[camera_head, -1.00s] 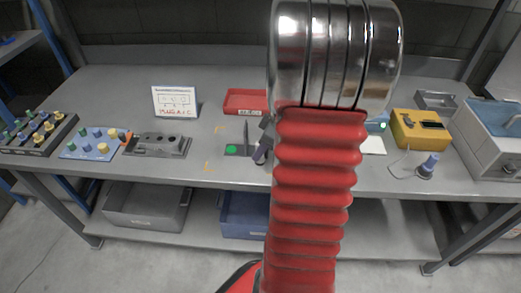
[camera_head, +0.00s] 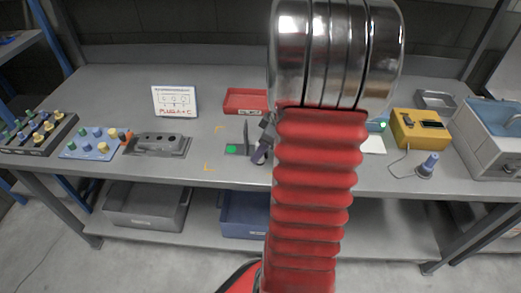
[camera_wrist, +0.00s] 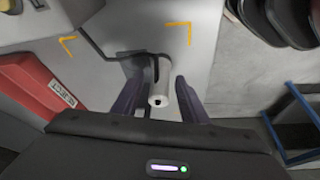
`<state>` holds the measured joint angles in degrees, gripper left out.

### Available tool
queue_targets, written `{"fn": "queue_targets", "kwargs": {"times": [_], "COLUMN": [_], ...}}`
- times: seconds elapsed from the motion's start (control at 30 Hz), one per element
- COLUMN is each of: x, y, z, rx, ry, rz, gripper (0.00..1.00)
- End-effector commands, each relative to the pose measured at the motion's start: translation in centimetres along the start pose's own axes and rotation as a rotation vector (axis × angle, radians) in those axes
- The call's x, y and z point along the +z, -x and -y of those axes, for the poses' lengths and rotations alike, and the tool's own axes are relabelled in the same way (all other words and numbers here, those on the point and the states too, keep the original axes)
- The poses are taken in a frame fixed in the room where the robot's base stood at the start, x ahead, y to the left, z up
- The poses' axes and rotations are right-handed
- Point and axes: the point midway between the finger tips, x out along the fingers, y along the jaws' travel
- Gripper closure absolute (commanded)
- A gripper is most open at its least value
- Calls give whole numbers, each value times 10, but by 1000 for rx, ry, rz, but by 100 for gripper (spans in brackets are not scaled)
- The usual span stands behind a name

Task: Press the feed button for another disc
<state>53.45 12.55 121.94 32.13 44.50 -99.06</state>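In the head view, a dark plate (camera_head: 238,152) with a green round spot (camera_head: 231,149) lies near the bench's front edge, with a thin dark upright piece (camera_head: 246,134) on it. I cannot tell whether the green spot is the feed button. My gripper (camera_head: 262,150) is just right of this plate, partly hidden by my red arm. In the wrist view, my gripper's (camera_wrist: 161,84) two dark fingers are apart. A white cylinder (camera_wrist: 158,98) with a dark hole stands between them, with a gap visible on the right side. No disc can be made out.
A red reject bin (camera_head: 246,97) stands behind the plate. Orange corner marks lie on the bench (camera_head: 215,185). A yellow box (camera_head: 419,126) and a corded tool (camera_head: 428,163) are right.

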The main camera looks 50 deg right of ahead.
Motion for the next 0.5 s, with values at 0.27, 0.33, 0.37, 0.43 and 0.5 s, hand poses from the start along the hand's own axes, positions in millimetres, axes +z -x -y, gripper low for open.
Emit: {"fn": "queue_targets", "kwargs": {"times": [0.27,0.33,0.37,0.43,0.5], "x": [0,0,0,0,0], "y": [36,48,53,65,78], "z": [-2,-1,-1,-1,-1], "rx": [6,5,5,5,5], "ry": [1,0,0,0,1], "rz": [-1,-1,-1,-1,-1], "gripper": [60,60,60,60,60]}}
